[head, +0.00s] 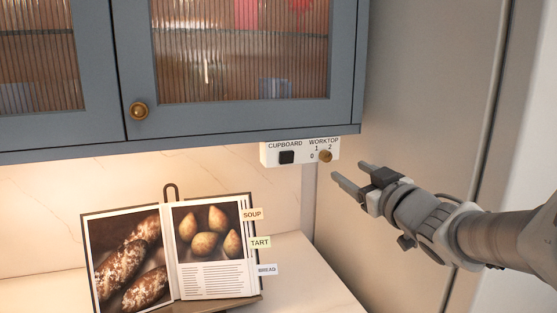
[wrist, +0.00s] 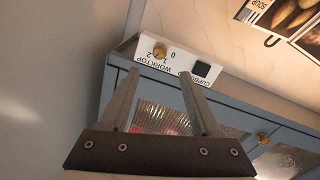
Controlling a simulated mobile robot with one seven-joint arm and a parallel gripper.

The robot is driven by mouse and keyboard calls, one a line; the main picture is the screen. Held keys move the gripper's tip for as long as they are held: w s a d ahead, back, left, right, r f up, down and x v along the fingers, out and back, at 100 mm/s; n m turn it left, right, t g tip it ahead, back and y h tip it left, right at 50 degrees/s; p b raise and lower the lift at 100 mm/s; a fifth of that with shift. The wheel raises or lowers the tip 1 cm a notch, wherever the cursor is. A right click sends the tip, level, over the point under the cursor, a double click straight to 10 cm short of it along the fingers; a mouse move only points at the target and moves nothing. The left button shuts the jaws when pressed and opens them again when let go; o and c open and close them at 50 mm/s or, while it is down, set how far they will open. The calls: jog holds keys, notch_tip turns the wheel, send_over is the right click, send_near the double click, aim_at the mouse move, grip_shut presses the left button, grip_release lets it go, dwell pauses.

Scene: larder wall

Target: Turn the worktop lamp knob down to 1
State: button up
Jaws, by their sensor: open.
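The worktop lamp knob (head: 325,156) is a small round brass knob on the right of a white switch panel (head: 267,157) under the wall cupboard. The marks 0, 1 and 2 stand around it; I cannot tell which one it points at. The knob also shows upside down in the wrist view (wrist: 159,50), beyond the fingertips and roughly between their lines. My gripper (head: 349,171) is open and empty, to the right of the knob and a little lower in the head view, apart from it. Its two fingers also show in the wrist view (wrist: 159,74).
A black cupboard switch (head: 287,157) sits left of the knob on the same panel. The blue-grey wall cupboard (head: 240,122) hangs directly above. An open cookbook (head: 210,280) with tabs stands on the lit worktop below. A tall pale panel (head: 420,60) rises at the right, behind my arm.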

aim_at(328, 157)
jog(key=x, duration=1)
grip_shut()
